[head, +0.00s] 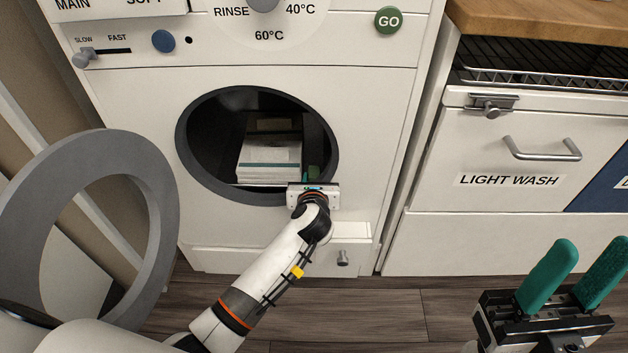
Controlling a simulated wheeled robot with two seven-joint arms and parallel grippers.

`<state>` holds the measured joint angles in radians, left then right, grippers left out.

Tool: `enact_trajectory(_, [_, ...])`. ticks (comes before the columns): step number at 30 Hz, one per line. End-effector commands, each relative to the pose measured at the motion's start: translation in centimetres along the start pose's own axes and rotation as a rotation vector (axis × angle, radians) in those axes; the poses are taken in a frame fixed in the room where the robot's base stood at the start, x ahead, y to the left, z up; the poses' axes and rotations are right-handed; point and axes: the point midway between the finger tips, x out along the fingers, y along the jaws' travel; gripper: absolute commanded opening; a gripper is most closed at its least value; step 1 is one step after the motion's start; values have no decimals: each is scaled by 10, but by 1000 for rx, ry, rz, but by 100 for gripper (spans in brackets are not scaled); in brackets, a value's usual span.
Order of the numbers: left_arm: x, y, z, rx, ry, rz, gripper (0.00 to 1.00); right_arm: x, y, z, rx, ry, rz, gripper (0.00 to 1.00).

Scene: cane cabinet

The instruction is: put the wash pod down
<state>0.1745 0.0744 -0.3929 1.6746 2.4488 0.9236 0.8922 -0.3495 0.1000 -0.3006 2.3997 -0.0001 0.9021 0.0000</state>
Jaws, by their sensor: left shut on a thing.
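My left gripper (312,175) reaches into the lower right of the washer's round opening (186,140). It points away from me, and its wrist hides most of its fingers. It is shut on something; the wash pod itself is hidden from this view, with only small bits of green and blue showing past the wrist. My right gripper (592,248), with green fingers, is open and empty at the lower right, in front of the cabinets and away from the washer.
A folded white stack (268,160) lies inside the dark drum, left of my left gripper. The round grey door (152,185) stands open at the left. Above are a green GO button (388,20) and a blue knob (164,41). A LIGHT WASH drawer (500,140) is at the right.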

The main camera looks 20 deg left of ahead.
Motion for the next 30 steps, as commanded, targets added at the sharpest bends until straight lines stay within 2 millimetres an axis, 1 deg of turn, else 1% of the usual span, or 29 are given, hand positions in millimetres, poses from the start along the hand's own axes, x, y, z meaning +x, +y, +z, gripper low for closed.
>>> enact_trajectory(3, [1,0,3,0,0,0,5,-1,0,0,0,1,0,44])
enact_trajectory(4, [1,0,2,0,0,0,33,-1,0,0,0,1,0,44])
enact_trajectory(5, [1,0,2,0,0,0,38,-1,0,0,0,1,0,44])
enact_trajectory(14, [0,0,1,0,1,0,39,0,0,0,0,2,0,44])
enact_trajectory(17, [-5,0,-1,-1,-1,1,39,3,0,-2,-1,16,0,44])
enact_trajectory(20, [-17,1,-1,-1,-2,2,39,6,-2,-16,-8,103,-2,44])
enact_trajectory(23, [-36,0,-3,-2,-2,2,39,9,-4,-34,-15,221,-4,44])
enact_trajectory(30, [-76,0,-1,-2,-3,1,39,-5,-11,-82,-33,547,-13,44])
